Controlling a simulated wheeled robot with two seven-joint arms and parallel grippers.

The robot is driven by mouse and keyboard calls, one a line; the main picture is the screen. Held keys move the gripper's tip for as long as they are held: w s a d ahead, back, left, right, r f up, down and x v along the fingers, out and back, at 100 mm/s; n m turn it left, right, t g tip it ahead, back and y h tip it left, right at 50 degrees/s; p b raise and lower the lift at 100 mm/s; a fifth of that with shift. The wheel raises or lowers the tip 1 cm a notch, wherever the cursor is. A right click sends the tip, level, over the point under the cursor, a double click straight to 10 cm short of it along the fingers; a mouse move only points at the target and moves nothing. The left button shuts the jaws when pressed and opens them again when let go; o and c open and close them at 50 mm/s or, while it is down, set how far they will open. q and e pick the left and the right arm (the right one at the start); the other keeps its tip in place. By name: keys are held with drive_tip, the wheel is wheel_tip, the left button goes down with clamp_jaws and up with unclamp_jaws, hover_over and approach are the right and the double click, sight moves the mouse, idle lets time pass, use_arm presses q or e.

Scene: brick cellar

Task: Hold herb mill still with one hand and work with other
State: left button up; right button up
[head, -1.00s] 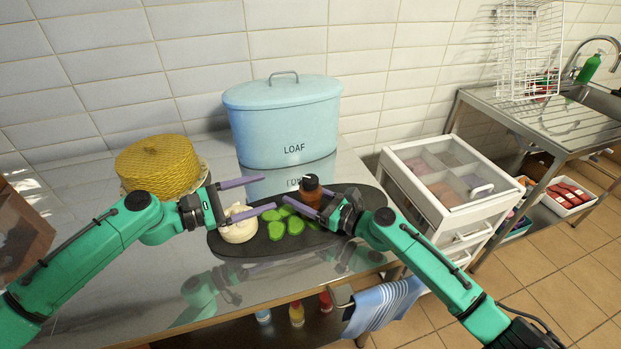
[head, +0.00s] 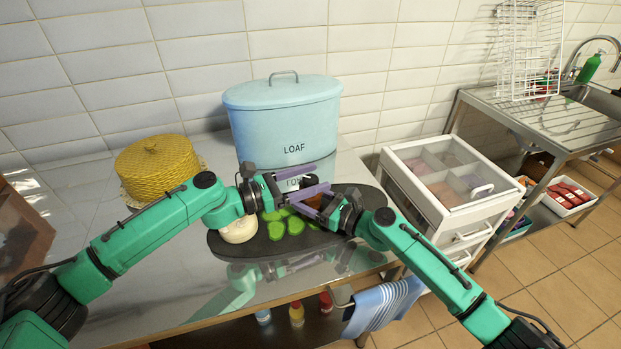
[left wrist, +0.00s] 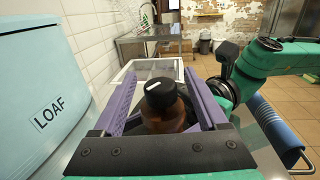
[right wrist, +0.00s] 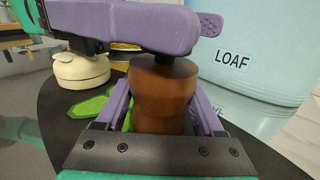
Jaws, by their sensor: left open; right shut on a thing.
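The herb mill (head: 316,200), a reddish-brown body with a black cap, stands upright on the dark oval board (head: 222,243), mostly hidden by fingers in the head view. My right gripper (head: 312,204) is shut on its body; the right wrist view shows the brown body (right wrist: 158,98) between the purple fingers. My left gripper (head: 322,178) is open at the upper part of the mill. In the left wrist view its fingers stand apart on either side of the black cap (left wrist: 160,95), with gaps visible. One left finger crosses above the mill in the right wrist view.
Green slices (head: 295,225) and a cream round object (head: 238,230) lie on the board. A blue LOAF bin (head: 283,120) stands behind, a yellow woven cover (head: 158,168) at left. A white drawer unit (head: 440,175) is to the right.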

use_arm(q)
clamp_jaws()
drive_tip(key=shift+m+g, duration=0.3)
drive_tip(key=shift+g, duration=0.1)
drive_tip(key=m+g, duration=0.1)
drive_tip(key=g, duration=0.1)
drive_tip(key=m+g+h, duration=0.1)
drive_tip(key=m+g, duration=0.1)
drive_tip(key=g, duration=0.1)
drive_tip(key=shift+w+r+m+g+h, duration=0.1)
drive_tip(key=shift+w+m+g+h, duration=0.1)
drive_tip(key=shift+m+g+h, duration=0.1)
drive_tip(key=shift+w+a+m+g, duration=0.15)
drive_tip(key=shift+w+m+g, duration=0.1)
drive_tip(key=shift+m+g, duration=0.55)
drive_tip(key=shift+s+m+g, duration=0.3)
drive_tip(key=shift+s+g, duration=0.15)
drive_tip(key=shift+g, duration=0.45)
drive_tip(key=shift+s, duration=0.1)
unclamp_jaws()
